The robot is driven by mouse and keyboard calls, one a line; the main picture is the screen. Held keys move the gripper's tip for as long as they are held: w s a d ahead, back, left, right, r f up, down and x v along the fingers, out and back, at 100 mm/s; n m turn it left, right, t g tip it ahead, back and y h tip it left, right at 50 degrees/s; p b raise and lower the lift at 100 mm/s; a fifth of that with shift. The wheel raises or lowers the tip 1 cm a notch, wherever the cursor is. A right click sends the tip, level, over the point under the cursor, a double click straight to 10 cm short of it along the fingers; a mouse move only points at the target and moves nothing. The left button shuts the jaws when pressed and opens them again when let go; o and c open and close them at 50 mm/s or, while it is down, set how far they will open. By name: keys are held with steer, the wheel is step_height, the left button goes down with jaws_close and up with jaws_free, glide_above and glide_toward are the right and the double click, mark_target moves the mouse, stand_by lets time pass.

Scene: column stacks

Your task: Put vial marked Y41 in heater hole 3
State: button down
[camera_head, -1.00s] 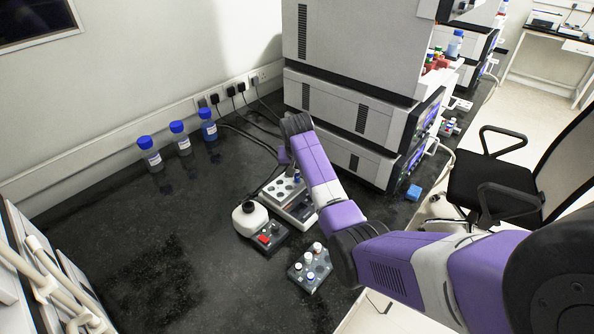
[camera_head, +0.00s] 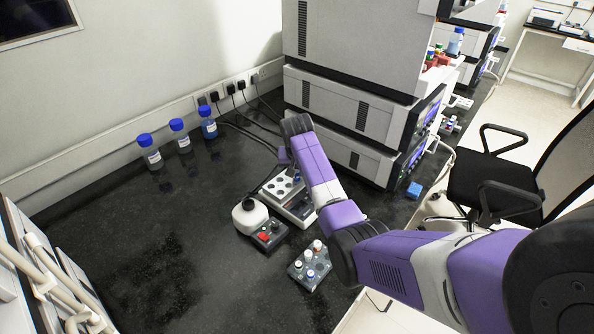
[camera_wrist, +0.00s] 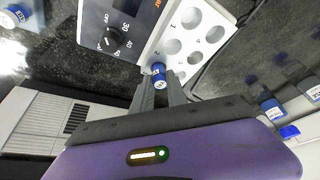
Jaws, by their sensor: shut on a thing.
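My gripper (camera_wrist: 160,90) is shut on a blue-capped vial (camera_wrist: 158,76), seen from above in the wrist view. A white label with small print shows on it, too small to read. The vial is at the edge of the heater's white block (camera_wrist: 205,57), close to its holes; I cannot tell whether its lower end is in a hole. Several other holes look empty. In the head view the heater (camera_head: 273,191) is partly hidden by my arm, and the gripper's fingers cannot be made out.
A dark rack (camera_head: 297,270) with several capped vials stands in front of the heater. Blue-capped bottles (camera_head: 150,157) stand by the wall. Large stacked instruments (camera_head: 340,110) rise behind. The left bench is clear.

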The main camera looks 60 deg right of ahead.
steer(key=shift+f, duration=0.35)
steer(key=c, duration=0.9)
jaws_free()
steer(key=shift+r+p, duration=2.65)
steer(key=shift+r, duration=0.4)
